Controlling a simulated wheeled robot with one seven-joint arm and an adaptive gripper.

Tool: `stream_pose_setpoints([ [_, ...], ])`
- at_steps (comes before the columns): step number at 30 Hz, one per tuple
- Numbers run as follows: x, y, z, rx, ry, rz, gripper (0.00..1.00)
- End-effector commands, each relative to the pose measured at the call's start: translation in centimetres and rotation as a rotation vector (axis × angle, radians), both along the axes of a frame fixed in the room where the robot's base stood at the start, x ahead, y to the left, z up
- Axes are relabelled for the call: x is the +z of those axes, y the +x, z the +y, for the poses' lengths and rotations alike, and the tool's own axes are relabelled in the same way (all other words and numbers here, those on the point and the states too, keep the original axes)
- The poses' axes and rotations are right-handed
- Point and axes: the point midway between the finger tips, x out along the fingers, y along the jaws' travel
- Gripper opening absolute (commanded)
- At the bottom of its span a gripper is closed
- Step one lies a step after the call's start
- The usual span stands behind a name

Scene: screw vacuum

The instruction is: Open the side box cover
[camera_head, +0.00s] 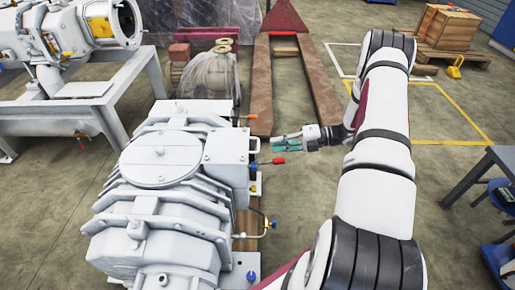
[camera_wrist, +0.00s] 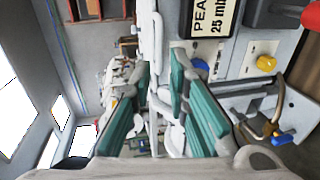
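The grey-white vacuum pump (camera_head: 160,160) stands at the left centre of the head view. A flat-topped side box (camera_head: 227,146) sits on its right side. A pale handle (camera_head: 255,146) sticks out from the box's right face. My gripper (camera_head: 277,145) is to the right of the handle, pointing left at it, with a small gap between them. In the wrist view its two teal fingers (camera_wrist: 162,85) are apart. A pale upright bar shows between or beyond them; I cannot tell if it is the handle. The fingers hold nothing that I can see.
A red-handled lever (camera_head: 272,162) sticks out just below my gripper, and another red-tipped part (camera_head: 251,117) is above it. A yellow knob (camera_wrist: 266,64) and a blue-tipped valve (camera_wrist: 283,138) show in the wrist view. A pallet jack (camera_head: 290,80) stands behind.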

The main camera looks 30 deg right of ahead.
Motion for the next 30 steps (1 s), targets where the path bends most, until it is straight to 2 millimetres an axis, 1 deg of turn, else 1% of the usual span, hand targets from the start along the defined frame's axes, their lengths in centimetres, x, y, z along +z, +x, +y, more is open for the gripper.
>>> stream_pose_setpoints([
  [1, -0.3, 0.6, 1.0, 0.003, 0.001, 0.000, 0.16],
  [6, -1.0, 2.3, 3.5, 0.002, 0.001, -0.001, 0.16],
  [12, -1.5, 3.6, 5.4, 0.002, 0.001, -0.001, 0.16],
  [18, -1.6, 4.0, 6.0, 0.000, -0.001, 0.000, 0.16],
  [25, -1.6, 4.1, 6.1, 0.000, -0.001, 0.000, 0.16],
  [26, -1.6, 4.1, 6.1, 0.000, -0.001, 0.000, 0.09],
  [27, -1.6, 4.1, 6.0, 0.000, -0.001, 0.000, 0.00],
  [30, -1.6, 4.1, 6.0, 0.000, -0.001, 0.000, 0.00],
])
